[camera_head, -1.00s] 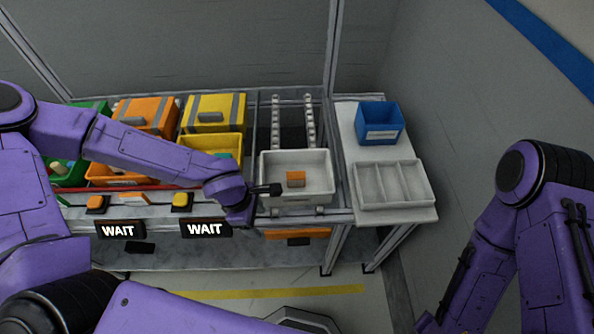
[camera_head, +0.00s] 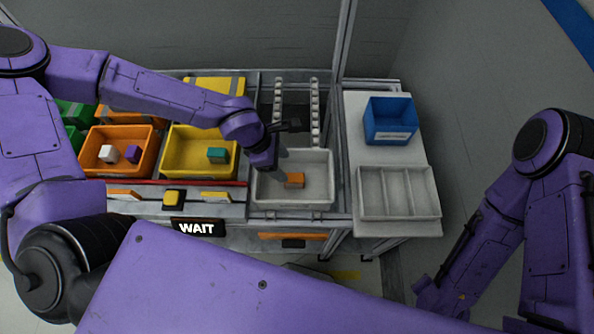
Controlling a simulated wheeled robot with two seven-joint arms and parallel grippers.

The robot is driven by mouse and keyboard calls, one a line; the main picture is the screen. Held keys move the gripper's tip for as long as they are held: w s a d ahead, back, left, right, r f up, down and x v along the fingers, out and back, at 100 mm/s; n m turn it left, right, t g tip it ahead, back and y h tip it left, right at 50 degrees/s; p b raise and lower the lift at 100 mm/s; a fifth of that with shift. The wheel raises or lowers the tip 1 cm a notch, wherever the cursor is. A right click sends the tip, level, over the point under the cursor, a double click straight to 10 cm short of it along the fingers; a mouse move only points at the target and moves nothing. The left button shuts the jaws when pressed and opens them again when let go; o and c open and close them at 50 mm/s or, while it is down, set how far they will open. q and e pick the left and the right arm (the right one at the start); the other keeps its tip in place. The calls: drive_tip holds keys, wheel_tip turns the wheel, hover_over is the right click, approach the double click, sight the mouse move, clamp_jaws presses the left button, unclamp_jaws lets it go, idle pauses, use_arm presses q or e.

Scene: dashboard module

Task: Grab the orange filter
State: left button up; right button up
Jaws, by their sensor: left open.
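The orange filter (camera_head: 295,181) is a small orange block lying in the white bin (camera_head: 263,192) at the middle of the station. My left gripper (camera_head: 289,142) is open and empty over the back left part of this bin, above and behind the orange block. It looks apart from the block, though its exact height is hard to tell. My right arm shows at the right, but its gripper is out of view.
An orange bin (camera_head: 86,160) holds a white and a purple block. A yellow bin (camera_head: 177,172) holds a teal block. At the right stand a blue bin (camera_head: 375,123) and an empty divided white tray (camera_head: 398,215). Roller rails (camera_head: 315,105) run behind the white bin.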

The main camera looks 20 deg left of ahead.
sight(291, 178)
use_arm(q)
drive_tip(key=shift+s+d+f, duration=0.2)
drive_tip(key=shift+f, duration=0.35)
drive_tip(key=shift+s+d+f, duration=0.2)
drive_tip(key=shift+f, duration=0.35)
drive_tip(key=x, duration=0.5)
drive_tip(key=shift+w+d+f, duration=0.1)
drive_tip(key=shift+d+f, duration=0.1)
drive_tip(key=shift+f, duration=0.05)
drive_tip(key=c, duration=1)
drive_tip(key=shift+c, duration=0.2)
